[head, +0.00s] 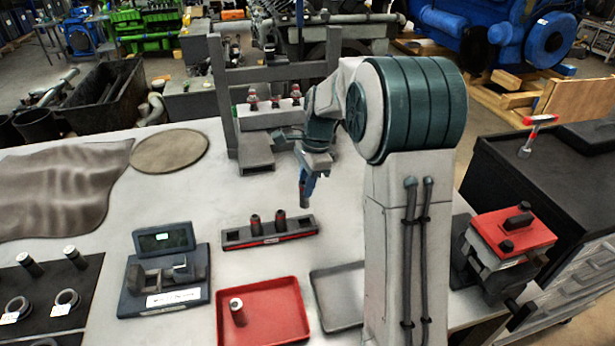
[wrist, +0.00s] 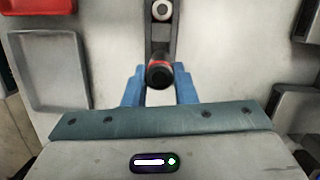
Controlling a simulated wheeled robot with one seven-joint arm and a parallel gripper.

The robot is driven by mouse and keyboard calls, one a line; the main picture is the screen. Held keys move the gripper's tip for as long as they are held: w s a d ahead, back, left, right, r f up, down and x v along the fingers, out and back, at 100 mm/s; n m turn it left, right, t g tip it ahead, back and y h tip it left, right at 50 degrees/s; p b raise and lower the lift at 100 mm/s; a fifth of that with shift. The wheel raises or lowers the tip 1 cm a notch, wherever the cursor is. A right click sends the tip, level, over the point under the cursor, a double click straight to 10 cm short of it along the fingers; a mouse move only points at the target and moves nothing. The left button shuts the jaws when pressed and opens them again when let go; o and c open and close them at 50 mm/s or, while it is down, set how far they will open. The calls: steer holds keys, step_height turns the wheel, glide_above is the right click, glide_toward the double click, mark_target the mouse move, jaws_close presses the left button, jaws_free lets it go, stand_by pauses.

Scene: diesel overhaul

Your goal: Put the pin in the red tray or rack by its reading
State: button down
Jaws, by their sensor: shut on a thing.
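My gripper (head: 306,192) has blue fingers and is above the right end of the rack. In the wrist view its fingers (wrist: 160,88) are closed around a dark pin (wrist: 160,74) with some red on it. The fingers hide much of this pin in the head view. The rack (head: 235,238), long and dark with a red front strip, holds two dark upright pins (head: 255,225). The red tray (head: 262,290) is in front of it, with one silver-topped pin (head: 238,313) inside. A measuring stand with a display (head: 165,239) is to the left; its reading is illegible.
An empty grey tray (head: 342,318) is right of the red tray. A dark mat (head: 70,288) with pins and rings lies at the left. A grey frame (head: 222,100) stands behind. A red-topped device (head: 512,232) is at the right. Table between stand and rack is clear.

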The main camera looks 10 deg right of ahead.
steer(key=shift+r+m, duration=0.2)
steer(key=shift+m, duration=0.6)
steer(key=shift+f+b, duration=1.45)
steer(key=shift+f, duration=0.2)
steer(key=shift+r, duration=0.25)
steer(key=shift+p, duration=0.5)
steer(key=shift+f, duration=0.3)
steer(key=shift+f+b, duration=0.3)
steer(key=shift+f, duration=0.15)
steer(key=shift+f+b, duration=0.3)
steer(key=shift+f, duration=0.2)
steer(key=shift+f, duration=0.2)
